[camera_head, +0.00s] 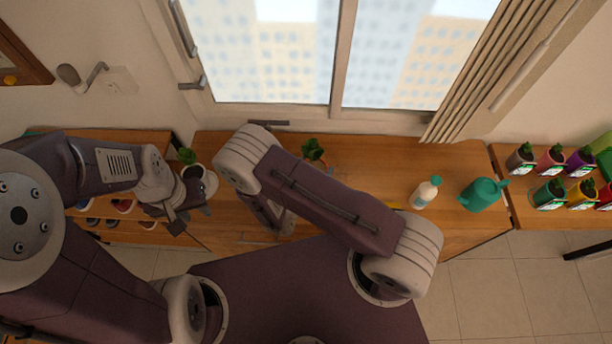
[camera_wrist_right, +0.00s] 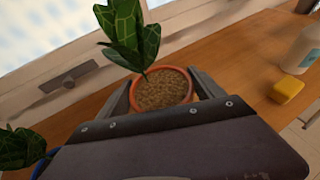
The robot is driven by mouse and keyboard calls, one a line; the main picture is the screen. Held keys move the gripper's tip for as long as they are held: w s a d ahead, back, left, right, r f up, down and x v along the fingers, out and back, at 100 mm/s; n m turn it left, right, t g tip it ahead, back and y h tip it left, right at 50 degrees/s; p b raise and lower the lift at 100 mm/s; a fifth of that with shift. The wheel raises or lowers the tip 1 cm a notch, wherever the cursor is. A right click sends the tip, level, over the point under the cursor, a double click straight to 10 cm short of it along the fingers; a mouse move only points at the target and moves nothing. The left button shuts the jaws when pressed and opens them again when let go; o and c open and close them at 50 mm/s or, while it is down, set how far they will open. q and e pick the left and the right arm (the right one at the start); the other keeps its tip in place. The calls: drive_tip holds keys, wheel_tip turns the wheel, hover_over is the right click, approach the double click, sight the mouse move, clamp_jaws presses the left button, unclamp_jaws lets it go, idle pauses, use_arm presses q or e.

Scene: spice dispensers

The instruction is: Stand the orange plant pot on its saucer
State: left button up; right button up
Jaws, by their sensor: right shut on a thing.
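The orange plant pot (camera_wrist_right: 161,92), with brown soil and a large-leaved green plant, is upright between the fingers of my right gripper (camera_wrist_right: 165,84) in the right wrist view. The right gripper is shut on it. In the head view a leafy plant in an orange pot (camera_head: 314,152) shows just behind my right arm, which hides the right fingers. The pot's base is hidden, so I cannot tell whether it touches anything. I cannot make out its saucer clearly. My left gripper (camera_head: 190,217) is empty at the left, with its fingers apart.
A blue pot (camera_wrist_right: 44,164) with a plant stands left of the gripper. A yellow block (camera_wrist_right: 287,89) and white bottle (camera_head: 426,192) are to the right, beside a green watering can (camera_head: 482,194). A white potted plant (camera_head: 194,171) is at the left. The window is behind the wooden counter (camera_head: 365,155).

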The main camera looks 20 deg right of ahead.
drive_tip(key=shift+w+a+f, duration=0.25)
drive_tip(key=shift+a+f, duration=0.15)
drive_tip(key=shift+a, duration=0.3)
drive_tip(key=shift+a+f, duration=0.15)
drive_tip(key=shift+f, duration=0.2)
wheel_tip(320, 180, down, 4)
drive_tip(key=shift+w+a+r+p, duration=0.1)
drive_tip(key=shift+a+p, duration=0.05)
drive_tip(key=shift+p, duration=0.25)
use_arm(q)
drive_tip(key=shift+s+d+r, duration=0.1)
drive_tip(key=shift+d+r, duration=0.2)
drive_tip(key=shift+r, duration=0.3)
use_arm(e)
drive_tip(key=shift+f, duration=0.25)
drive_tip(key=o, duration=2)
use_arm(q)
drive_tip(key=shift+f, duration=0.15)
